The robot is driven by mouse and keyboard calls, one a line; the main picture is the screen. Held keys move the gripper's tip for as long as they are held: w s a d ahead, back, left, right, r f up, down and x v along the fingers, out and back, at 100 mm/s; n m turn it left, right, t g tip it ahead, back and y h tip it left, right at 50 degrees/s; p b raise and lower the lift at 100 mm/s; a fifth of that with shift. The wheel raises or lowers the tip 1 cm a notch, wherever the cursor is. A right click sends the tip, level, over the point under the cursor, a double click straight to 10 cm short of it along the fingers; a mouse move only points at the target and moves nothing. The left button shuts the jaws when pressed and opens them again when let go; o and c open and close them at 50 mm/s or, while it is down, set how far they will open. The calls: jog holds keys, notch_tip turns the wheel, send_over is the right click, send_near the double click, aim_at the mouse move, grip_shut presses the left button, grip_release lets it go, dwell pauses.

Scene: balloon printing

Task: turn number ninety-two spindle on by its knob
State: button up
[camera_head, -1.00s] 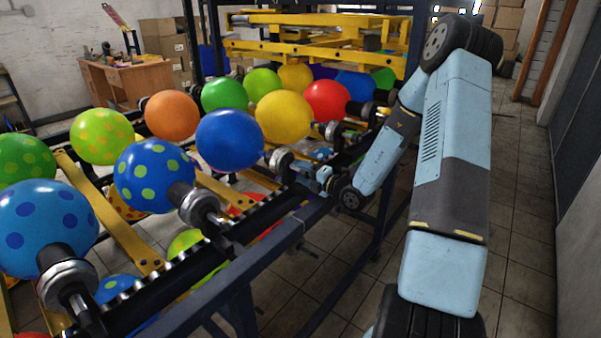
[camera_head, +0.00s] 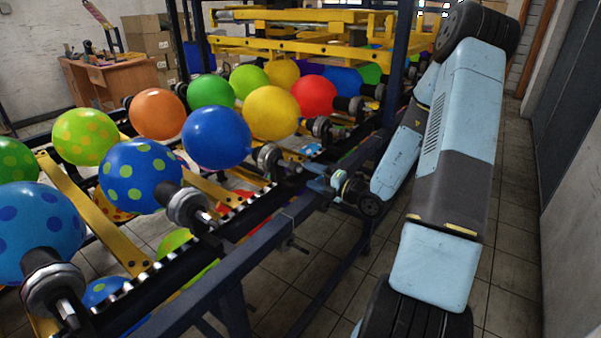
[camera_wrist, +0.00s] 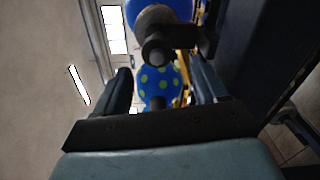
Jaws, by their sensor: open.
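The spindle nearest my gripper (camera_head: 270,158) carries a plain blue balloon (camera_head: 216,138) and points toward the aisle. No number is readable on any spindle, so I cannot tell which is ninety-two. My gripper (camera_head: 312,178) is just right of that spindle's end, open and empty. In the wrist view, a dark round knob end (camera_wrist: 157,51) lies ahead, between and beyond the two fingers of my gripper (camera_wrist: 163,80). A blue balloon (camera_wrist: 160,7) is behind it, and a green-spotted blue balloon (camera_wrist: 158,84) shows lower between the fingers. I see no contact with the knob.
Neighbouring spindles hold a spotted blue balloon (camera_head: 140,176) and a yellow balloon (camera_head: 271,113). A dark frame rail (camera_head: 250,245) runs along the rack's near side. A dark post (camera_head: 397,75) stands behind my gripper. The tiled aisle (camera_head: 510,200) at right is clear.

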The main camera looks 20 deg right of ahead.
jog(key=v, duration=0.4)
jog(key=shift+s+d, duration=0.15)
jog(key=shift+s, duration=0.15)
